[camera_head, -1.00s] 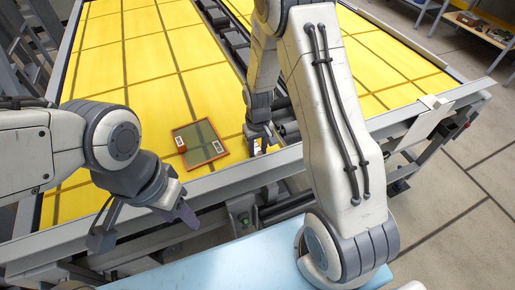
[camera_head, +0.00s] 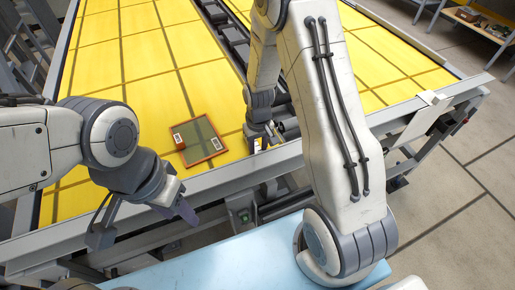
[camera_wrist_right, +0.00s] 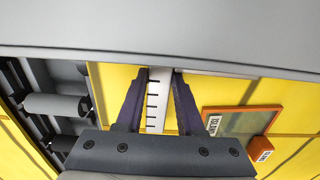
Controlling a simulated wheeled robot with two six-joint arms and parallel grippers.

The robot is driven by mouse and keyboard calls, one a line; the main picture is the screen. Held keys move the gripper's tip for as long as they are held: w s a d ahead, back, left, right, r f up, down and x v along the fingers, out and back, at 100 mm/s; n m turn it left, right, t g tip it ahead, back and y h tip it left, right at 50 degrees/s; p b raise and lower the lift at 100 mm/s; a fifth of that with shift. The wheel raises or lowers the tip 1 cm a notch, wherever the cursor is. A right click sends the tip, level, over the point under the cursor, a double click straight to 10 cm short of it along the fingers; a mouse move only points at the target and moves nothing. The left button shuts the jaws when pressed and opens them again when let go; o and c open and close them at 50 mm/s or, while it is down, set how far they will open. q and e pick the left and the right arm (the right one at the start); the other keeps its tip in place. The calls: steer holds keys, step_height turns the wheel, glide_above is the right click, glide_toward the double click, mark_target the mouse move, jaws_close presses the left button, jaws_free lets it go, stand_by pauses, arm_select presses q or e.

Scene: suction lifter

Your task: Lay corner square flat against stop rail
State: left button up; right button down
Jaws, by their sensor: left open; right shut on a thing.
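The corner square (camera_wrist_right: 158,90) is a white strip with black tick marks, held between the fingers of my right gripper (camera_wrist_right: 157,104). In the head view my right gripper (camera_head: 260,141) is low over the yellow table top, close to its near edge, with only a bit of white showing. A grey rail (camera_head: 225,172) runs along that edge; it fills the top of the right wrist view (camera_wrist_right: 160,30). The square's far end reaches up to the rail there; I cannot tell if they touch. My left gripper (camera_head: 145,222) is open and empty, in front of the rail.
A framed greenish plate (camera_head: 201,139) with an orange rim and labels lies on the yellow top (camera_head: 110,60), left of my right gripper. A gap with rollers (camera_head: 222,35) divides the top. A light blue surface (camera_head: 220,268) is at the front.

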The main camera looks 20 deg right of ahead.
steer(key=shift+s, duration=0.15)
steer(key=shift+c, duration=2.2)
jaws_free()
step_height(320, 180, up, 10)
steer(key=r+b, duration=0.1)
steer(key=b, duration=0.1)
steer(key=s+a+r+n, duration=0.1)
steer(key=s+a, duration=0.1)
steer(key=a, duration=0.1)
steer(key=s+a+n+b, duration=0.1)
steer(key=s+a, duration=0.1)
steer(key=a, duration=0.1)
steer(key=s+a+r+b, duration=0.1)
steer(key=s+a, duration=0.2)
steer(key=shift+r+n, duration=0.3)
steer(key=shift+n, duration=0.1)
steer(key=s+a+n+b, duration=0.1)
steer(key=s+a+n, duration=0.1)
steer(key=s, duration=0.5)
steer(key=s+a+r+n+y+b, duration=0.1)
steer(key=s+a+n, duration=0.1)
steer(key=s, duration=0.6)
steer(key=shift+a+r, duration=0.15)
steer(key=shift+a, duration=0.45)
